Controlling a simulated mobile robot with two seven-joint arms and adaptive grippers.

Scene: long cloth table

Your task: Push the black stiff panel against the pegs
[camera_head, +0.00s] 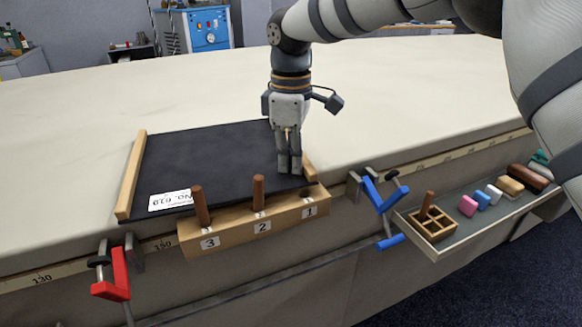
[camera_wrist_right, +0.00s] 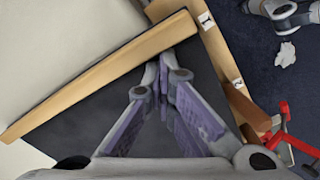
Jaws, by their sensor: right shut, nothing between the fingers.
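The black stiff panel (camera_head: 215,155) lies flat on the table between two wooden side rails (camera_head: 131,175), with a white label at its near left corner. It also shows in the right wrist view (camera_wrist_right: 95,110). The wooden peg block (camera_head: 235,228) stands along its near edge. Brown pegs stand upright at number 3 (camera_head: 200,205) and number 2 (camera_head: 258,193); the hole at number 1 is empty. I cannot tell whether the panel touches the pegs. My right gripper (camera_head: 289,168) is shut and empty, pointing down over the panel's near right part. My left gripper is not in view.
A red clamp (camera_head: 113,275) and a blue clamp (camera_head: 378,195) grip the table's front edge, either side of the block. A tray (camera_head: 455,243) at right holds a small divided box with a peg and several coloured blocks. The table behind the panel is clear.

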